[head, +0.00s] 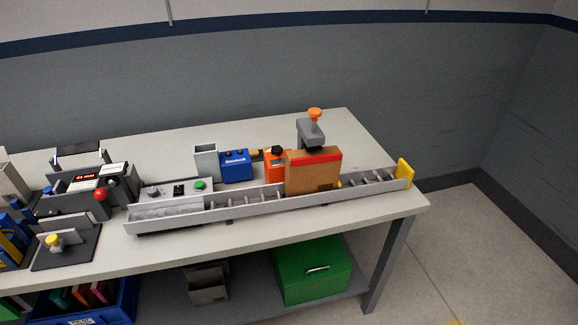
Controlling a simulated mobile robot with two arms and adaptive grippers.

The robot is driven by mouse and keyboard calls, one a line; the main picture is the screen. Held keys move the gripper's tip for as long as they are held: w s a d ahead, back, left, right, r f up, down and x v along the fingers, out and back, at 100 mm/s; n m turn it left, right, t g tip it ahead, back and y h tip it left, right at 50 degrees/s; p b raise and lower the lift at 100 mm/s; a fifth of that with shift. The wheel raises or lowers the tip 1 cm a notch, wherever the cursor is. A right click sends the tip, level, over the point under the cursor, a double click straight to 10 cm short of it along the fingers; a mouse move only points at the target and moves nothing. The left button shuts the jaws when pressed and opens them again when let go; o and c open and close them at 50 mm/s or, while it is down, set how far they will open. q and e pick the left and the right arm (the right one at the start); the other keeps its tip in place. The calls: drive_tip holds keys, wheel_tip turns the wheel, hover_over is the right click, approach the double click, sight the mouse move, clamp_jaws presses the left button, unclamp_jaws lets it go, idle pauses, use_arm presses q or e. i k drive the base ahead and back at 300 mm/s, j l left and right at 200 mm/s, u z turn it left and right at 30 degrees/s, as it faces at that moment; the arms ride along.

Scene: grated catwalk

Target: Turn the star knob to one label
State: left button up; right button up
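An orange knob (314,114) stands on top of a grey upright clamp-like part (311,132) at the back of the table's right half. A black knob (277,150) sits on an orange box (273,168) just left of it. A small grey knob (153,192) sits on a light control panel to the left. I cannot tell for certain which is the star knob, and no labels around a knob are readable. Neither of my grippers shows in the head view.
A long grey roller conveyor (240,207) with a yellow end stop (404,173) runs along the table (340,214). A brown box with a red top (312,172) stands on it, before the grey clamp-like part. A blue box (236,166) stands behind the conveyor. The table's back right is clear.

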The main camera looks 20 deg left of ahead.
sight(276, 151)
drive_tip(key=i+l, duration=0.15)
drive_tip(key=l, duration=0.2)
drive_tip(key=i+l, duration=0.1)
drive_tip(key=l, duration=0.3)
drive_tip(key=i+l, duration=0.15)
drive_tip(key=l, duration=0.2)
